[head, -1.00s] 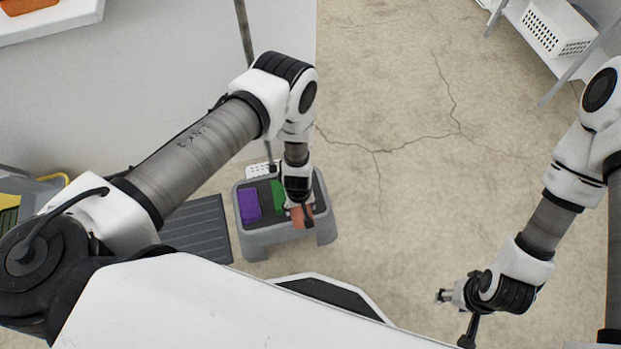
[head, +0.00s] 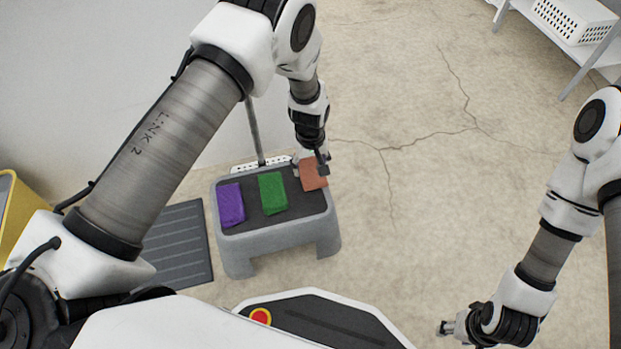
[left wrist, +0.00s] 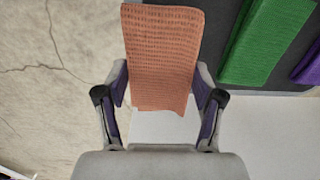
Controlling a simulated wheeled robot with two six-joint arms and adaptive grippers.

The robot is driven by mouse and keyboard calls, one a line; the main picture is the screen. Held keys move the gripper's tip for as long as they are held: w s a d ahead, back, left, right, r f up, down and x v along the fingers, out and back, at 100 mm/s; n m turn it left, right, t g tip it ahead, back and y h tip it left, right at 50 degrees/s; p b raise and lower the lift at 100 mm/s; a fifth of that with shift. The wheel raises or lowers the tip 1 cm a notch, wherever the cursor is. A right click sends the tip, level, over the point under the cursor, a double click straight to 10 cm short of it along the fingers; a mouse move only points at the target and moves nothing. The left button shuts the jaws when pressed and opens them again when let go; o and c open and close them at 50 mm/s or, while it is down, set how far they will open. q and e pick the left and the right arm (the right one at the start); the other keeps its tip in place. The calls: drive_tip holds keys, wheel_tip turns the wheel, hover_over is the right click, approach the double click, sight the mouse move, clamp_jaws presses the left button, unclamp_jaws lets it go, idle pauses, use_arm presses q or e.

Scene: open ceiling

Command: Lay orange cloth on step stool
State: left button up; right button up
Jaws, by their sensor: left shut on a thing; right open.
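The grey step stool (head: 275,240) with a dark top stands below my left arm. The orange cloth (head: 314,177) is a folded flat pad at the back right of its top. My left gripper (head: 312,163) is shut on the orange cloth. In the left wrist view the cloth (left wrist: 163,45) sits between the fingers, overlapping the stool's dark top (left wrist: 222,35) and its edge; I cannot tell whether it rests flat. My right gripper (head: 447,328) is open and empty, low over the floor at the bottom right.
A purple cloth (head: 231,205) and a green cloth (head: 272,193) lie on the stool's left and middle. A dark ribbed mat (head: 180,245) is left of the stool, with a wall behind. A white basket (head: 575,20) sits on a shelf. The floor right of the stool is clear.

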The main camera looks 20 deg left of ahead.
use_arm(q)
wheel_tip(320, 180, down, 3)
drive_tip(key=shift+b, duration=0.75)
drive_tip(key=shift+r, duration=0.25)
drive_tip(key=shift+c, duration=0.5)
drive_tip(key=shift+f, duration=0.1)
use_arm(e)
wheel_tip(320, 180, down, 2)
drive_tip(key=shift+f, duration=0.2)
use_arm(q)
drive_tip(key=o, duration=1.2)
drive_tip(key=shift+f, duration=0.1)
